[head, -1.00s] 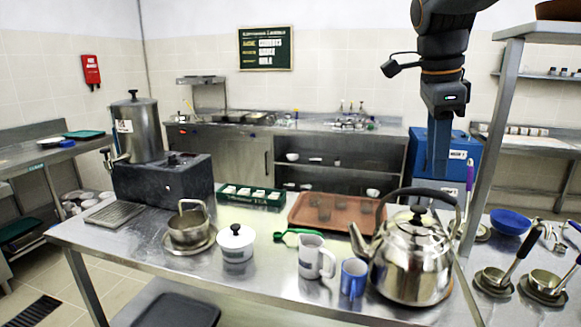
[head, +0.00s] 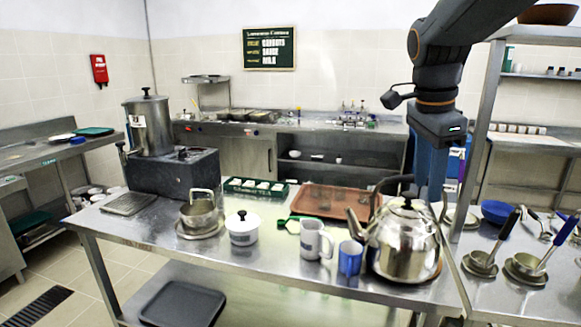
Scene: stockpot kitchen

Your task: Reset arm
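My gripper (head: 432,190) points straight down at the right side of the steel kettle (head: 403,243). Its fingers overlap the right part of the kettle's dark arched handle in the picture. I cannot tell whether they touch it or whether they are apart. The kettle stands upright on the steel table, spout to the left. My dark arm comes in from the upper right.
Left of the kettle stand a blue mug (head: 349,258), a grey-white mug (head: 316,240), a white lidded pot (head: 242,228) and a steel pot (head: 199,214). A brown tray (head: 328,201) lies behind. A shelf post (head: 477,150) and ladles (head: 527,266) are at right.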

